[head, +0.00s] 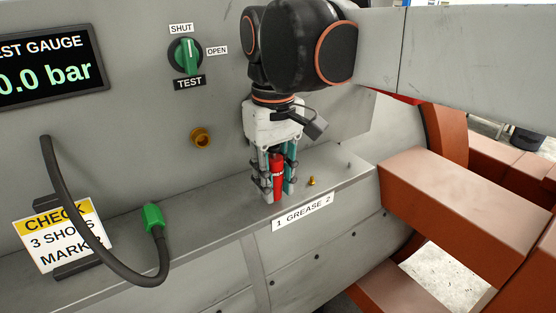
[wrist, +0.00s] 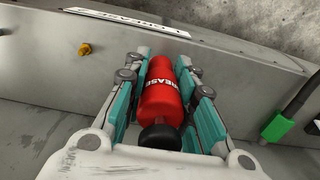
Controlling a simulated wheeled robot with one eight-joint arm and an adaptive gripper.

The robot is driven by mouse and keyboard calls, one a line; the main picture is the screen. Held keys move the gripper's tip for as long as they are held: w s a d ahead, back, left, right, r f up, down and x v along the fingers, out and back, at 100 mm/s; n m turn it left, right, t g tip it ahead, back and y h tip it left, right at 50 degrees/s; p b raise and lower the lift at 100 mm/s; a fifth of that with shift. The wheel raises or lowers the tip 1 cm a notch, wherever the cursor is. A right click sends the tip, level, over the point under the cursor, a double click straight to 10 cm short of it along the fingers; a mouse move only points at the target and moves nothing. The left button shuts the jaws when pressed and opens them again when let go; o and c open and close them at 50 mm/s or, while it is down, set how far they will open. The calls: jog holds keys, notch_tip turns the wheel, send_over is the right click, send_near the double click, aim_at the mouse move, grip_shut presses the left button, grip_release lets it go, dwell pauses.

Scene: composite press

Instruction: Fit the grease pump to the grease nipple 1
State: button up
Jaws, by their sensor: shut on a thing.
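The red grease pump (head: 278,177) is held upright between the fingers of my gripper (head: 276,190), just above or on the grey ledge beside the "1 GREASE 2" label. In the wrist view the pump (wrist: 161,100) shows its black end towards the camera, with the teal finger pads of my gripper (wrist: 160,85) on both sides. Grease nipple 1 is not visible; the pump and fingers cover the ledge near the 1. A brass nipple (head: 311,181) stands free near the 2. I cannot tell whether the pump touches a nipple.
A grey hose with a green end (head: 153,217) hangs over the ledge to the left. A "CHECK 3 SHOTS" sign (head: 62,238) stands beside it. The panel behind holds a green TEST knob (head: 186,56) and a brass port (head: 201,138). Orange beams (head: 455,195) lie at right.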

jog(key=o, duration=1.1)
jog(key=shift+o, duration=0.2)
